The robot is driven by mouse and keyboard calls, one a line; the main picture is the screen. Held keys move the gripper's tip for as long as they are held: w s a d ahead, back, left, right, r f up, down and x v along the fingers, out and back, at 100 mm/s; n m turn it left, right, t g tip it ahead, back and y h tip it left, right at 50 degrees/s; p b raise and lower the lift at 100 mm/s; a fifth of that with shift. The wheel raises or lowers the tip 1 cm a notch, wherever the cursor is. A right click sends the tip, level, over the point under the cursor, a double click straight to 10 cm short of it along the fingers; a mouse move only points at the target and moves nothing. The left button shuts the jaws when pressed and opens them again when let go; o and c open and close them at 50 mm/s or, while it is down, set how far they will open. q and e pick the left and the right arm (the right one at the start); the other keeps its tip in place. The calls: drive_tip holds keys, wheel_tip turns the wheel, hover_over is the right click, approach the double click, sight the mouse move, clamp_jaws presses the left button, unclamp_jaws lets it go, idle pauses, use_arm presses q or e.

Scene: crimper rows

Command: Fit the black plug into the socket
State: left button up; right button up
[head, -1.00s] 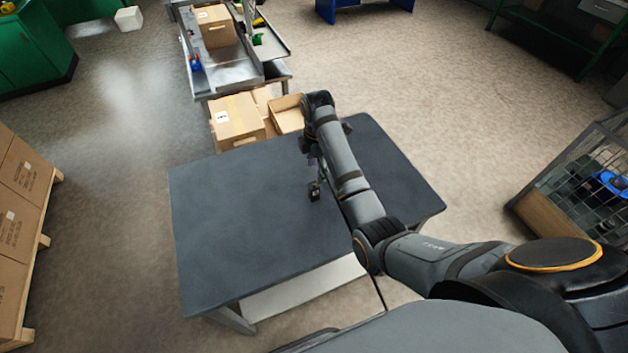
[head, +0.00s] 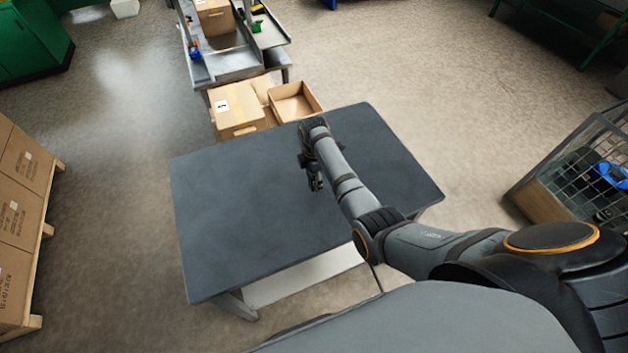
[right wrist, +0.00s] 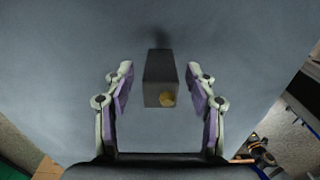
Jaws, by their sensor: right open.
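A small dark block (right wrist: 158,80) with a round yellowish spot on its near face shows in the right wrist view, over the dark table top. I cannot tell whether it is the black plug or the socket. My right gripper (right wrist: 160,85) is open, with its purple-padded fingers to the left and right of the block and a gap on both sides. In the head view the right gripper (head: 316,186) points down over the middle of the table, and the block cannot be made out there. My left gripper is not in view. I see no second plug or socket part.
The dark table (head: 235,215) is otherwise clear. Cardboard boxes (head: 236,108) stand behind its far edge, before a metal bench (head: 232,62). A wire cage (head: 575,165) stands at the right, and stacked cartons (head: 22,220) at the left.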

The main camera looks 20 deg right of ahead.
clamp_jaws()
drive_tip(key=shift+r, duration=0.15)
